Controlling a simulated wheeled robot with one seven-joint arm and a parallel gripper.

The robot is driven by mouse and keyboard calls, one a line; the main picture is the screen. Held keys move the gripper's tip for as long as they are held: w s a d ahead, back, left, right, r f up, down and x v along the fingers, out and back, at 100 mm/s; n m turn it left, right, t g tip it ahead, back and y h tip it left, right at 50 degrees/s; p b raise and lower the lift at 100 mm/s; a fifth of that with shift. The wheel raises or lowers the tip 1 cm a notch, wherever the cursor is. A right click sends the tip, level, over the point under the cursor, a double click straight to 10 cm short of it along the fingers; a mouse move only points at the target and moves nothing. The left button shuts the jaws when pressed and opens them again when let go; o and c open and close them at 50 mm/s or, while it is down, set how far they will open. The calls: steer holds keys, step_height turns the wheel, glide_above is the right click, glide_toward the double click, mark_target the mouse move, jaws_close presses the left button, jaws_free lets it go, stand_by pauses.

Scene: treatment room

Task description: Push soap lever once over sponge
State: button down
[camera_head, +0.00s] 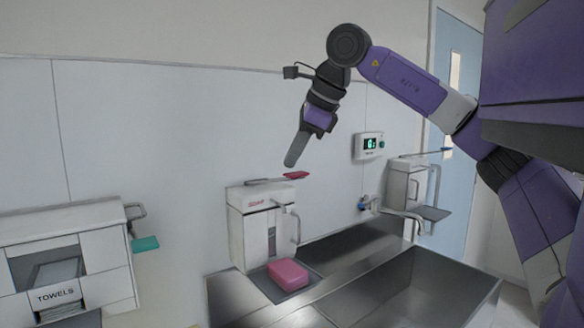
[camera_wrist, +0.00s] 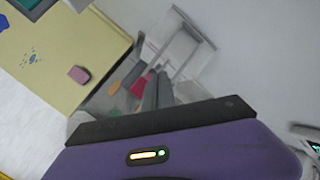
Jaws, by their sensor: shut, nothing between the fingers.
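The white soap dispenser (camera_head: 250,232), with red lettering, is mounted on the wall. Its lever ends in a red paddle (camera_head: 297,175) sticking out from the top. The pink sponge (camera_head: 288,275) lies below it on a dark ledge at the sink. My gripper (camera_head: 290,163) is shut and empty, pointing down just above the paddle. A small gap seems to show between them. In the wrist view, the grey fingers (camera_wrist: 157,92) are beside a red part (camera_wrist: 140,86) that looks like the paddle; contact cannot be told.
A towel dispenser (camera_head: 75,255) with a teal paddle (camera_head: 145,244) is at left. Another wall dispenser (camera_head: 408,185) with a blue-tipped lever is at right, near a tap (camera_head: 366,203) and a green display (camera_head: 369,144). The metal sink (camera_head: 420,285) is in front. Wall above is clear.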

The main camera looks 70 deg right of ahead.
steer(key=shift+w+r, duration=0.1)
steer(key=shift+r, duration=0.3)
steer(key=r+p, duration=0.3)
steer(key=w+r+p, duration=0.1)
steer(key=shift+d+r, duration=0.4)
stand_by(0.9)
